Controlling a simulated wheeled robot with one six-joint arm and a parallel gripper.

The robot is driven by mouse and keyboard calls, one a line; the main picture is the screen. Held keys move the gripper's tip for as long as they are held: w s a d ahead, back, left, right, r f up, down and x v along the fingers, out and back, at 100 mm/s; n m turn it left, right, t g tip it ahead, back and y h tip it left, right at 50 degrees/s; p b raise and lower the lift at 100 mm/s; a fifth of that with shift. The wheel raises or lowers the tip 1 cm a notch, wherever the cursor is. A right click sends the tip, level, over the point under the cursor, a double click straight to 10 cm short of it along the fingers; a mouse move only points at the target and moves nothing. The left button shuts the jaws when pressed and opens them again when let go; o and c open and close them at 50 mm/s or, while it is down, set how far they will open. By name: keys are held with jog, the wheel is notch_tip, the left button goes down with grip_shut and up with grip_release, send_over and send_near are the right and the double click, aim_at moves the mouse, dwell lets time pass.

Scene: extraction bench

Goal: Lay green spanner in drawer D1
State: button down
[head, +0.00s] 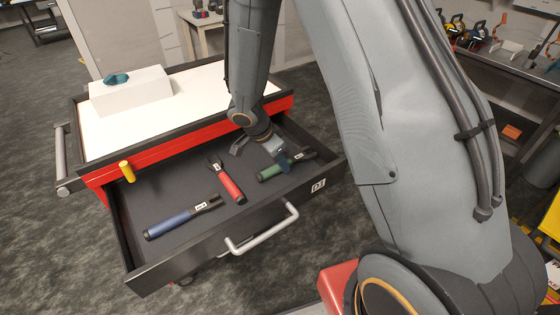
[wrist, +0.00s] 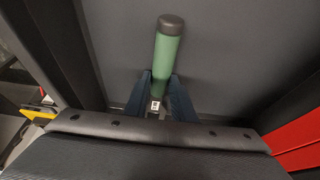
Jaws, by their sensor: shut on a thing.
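The green spanner (head: 272,172) is inside the open drawer D1 (head: 320,185), near its right end. Its green handle with a dark end cap also shows in the wrist view (wrist: 167,60). My gripper (head: 282,160) is down in the drawer and shut on the spanner, with one dark blue finger on each side of it in the wrist view (wrist: 160,92). The spanner's head is partly hidden by the gripper. I cannot tell whether the spanner touches the drawer floor.
A red-handled spanner (head: 231,187) and a blue-handled spanner (head: 172,223) lie in the drawer, left of my gripper. A yellow cylinder (head: 127,172) stands at the drawer's back left. A white box (head: 131,91) with a teal object (head: 116,79) sits on the cabinet top.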

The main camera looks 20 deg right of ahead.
jog(key=shift+f+b, duration=0.15)
jog(key=shift+b, duration=0.15)
jog(key=c, duration=1.5)
grip_release()
jog(key=shift+r+p, duration=0.2)
jog(key=shift+p, duration=0.15)
jog(key=b+v, duration=0.3)
jog(key=v, duration=0.8)
jog(key=shift+s+d+r+n+g+y, duration=0.2)
jog(key=shift+s+d+n+y, duration=0.5)
jog(key=shift+s+n, duration=1.85)
jog(key=shift+s+d+r+n+y, duration=0.3)
jog(key=shift+s+d+n+y, duration=0.35)
jog(key=shift+s+n, duration=1.9)
jog(key=shift+s+d+r+n+g+y, duration=0.2)
jog(key=shift+s+d+n+y, duration=0.5)
jog(key=shift+s+n, duration=1.85)
